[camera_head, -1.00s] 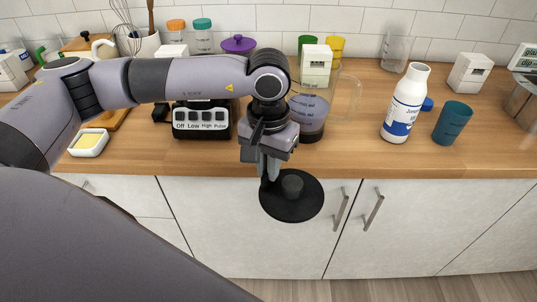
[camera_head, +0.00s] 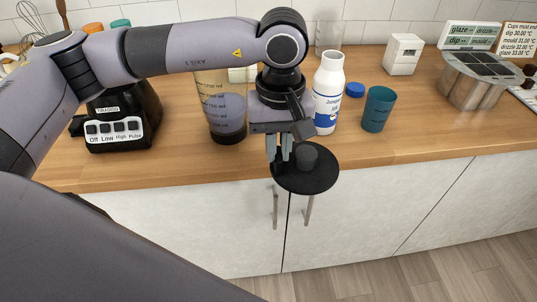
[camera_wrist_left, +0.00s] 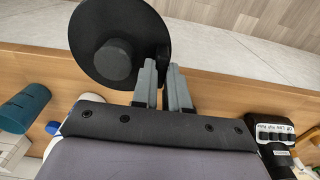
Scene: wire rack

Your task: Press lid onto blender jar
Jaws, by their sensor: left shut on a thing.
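The black round lid (camera_head: 308,172) with a raised central knob hangs in front of the counter's front edge in the head view. It also shows in the left wrist view (camera_wrist_left: 100,62). My left gripper (camera_head: 279,155) is shut on the lid's rim; its fingertips also show in the left wrist view (camera_wrist_left: 163,65). The clear blender jar (camera_head: 222,112), with dark contents and printed marks, stands upright on the counter, left of and behind the gripper. The lid is apart from the jar. My left forearm hides the jar's top. My right gripper is out of view.
The black blender base (camera_head: 115,122) stands left of the jar. The counter's front strip (camera_head: 200,165) is clear between base and lid.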

